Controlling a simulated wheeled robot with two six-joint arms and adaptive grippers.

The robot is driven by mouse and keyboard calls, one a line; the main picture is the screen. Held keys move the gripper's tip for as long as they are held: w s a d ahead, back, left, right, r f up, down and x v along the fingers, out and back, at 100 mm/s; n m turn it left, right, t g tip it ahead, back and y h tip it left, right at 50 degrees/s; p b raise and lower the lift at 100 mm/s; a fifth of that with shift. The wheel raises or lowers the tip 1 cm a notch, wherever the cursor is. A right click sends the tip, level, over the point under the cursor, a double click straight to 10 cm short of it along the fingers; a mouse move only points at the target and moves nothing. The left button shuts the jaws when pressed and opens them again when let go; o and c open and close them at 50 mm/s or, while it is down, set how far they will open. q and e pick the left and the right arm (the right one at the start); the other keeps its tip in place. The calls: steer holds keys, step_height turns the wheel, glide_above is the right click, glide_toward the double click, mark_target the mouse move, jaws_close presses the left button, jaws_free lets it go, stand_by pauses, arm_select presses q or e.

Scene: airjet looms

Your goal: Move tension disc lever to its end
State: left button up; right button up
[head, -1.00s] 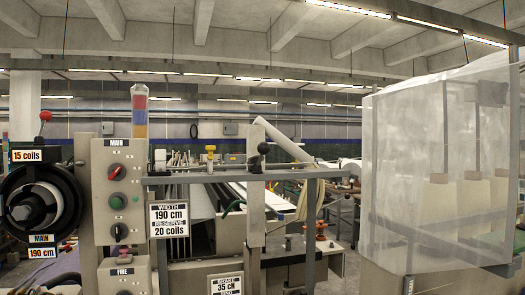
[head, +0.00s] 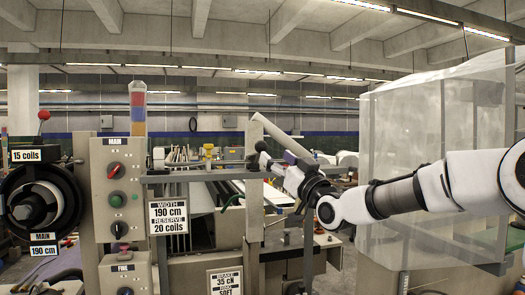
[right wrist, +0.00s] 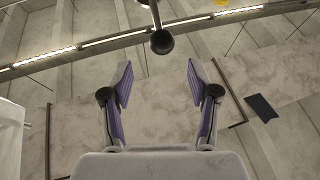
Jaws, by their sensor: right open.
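A lever with a black ball knob (head: 261,146) stands on the upright beige post at the middle of the head view. In the right wrist view the black ball (right wrist: 162,42) hangs on a thin rod, ahead of my fingertips and roughly midway between them. My right gripper (head: 282,163) comes in from the right, close beside the lever on its right side. Its two purple-padded fingers (right wrist: 158,84) are spread open with nothing between them, and the ball is outside the jaws. The head view does not show clearly whether they touch. My left gripper is not in view.
A horizontal grey rail (head: 205,176) and the beige post (head: 254,210) stand by the gripper. A control box (head: 117,190) with knobs is to the left, beside a red-ball lever (head: 44,115) and black coil drum (head: 42,205). A translucent panel (head: 415,120) stands right.

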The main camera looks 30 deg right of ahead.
mark_target(265, 150)
steer(key=p+x, duration=0.4)
steer(key=x, duration=0.3)
steer(key=shift+w+a, duration=0.2)
steer(key=shift+w, duration=0.15)
steer(key=shift+w+r, duration=0.1)
steer(key=shift+w, duration=0.2)
jaws_close()
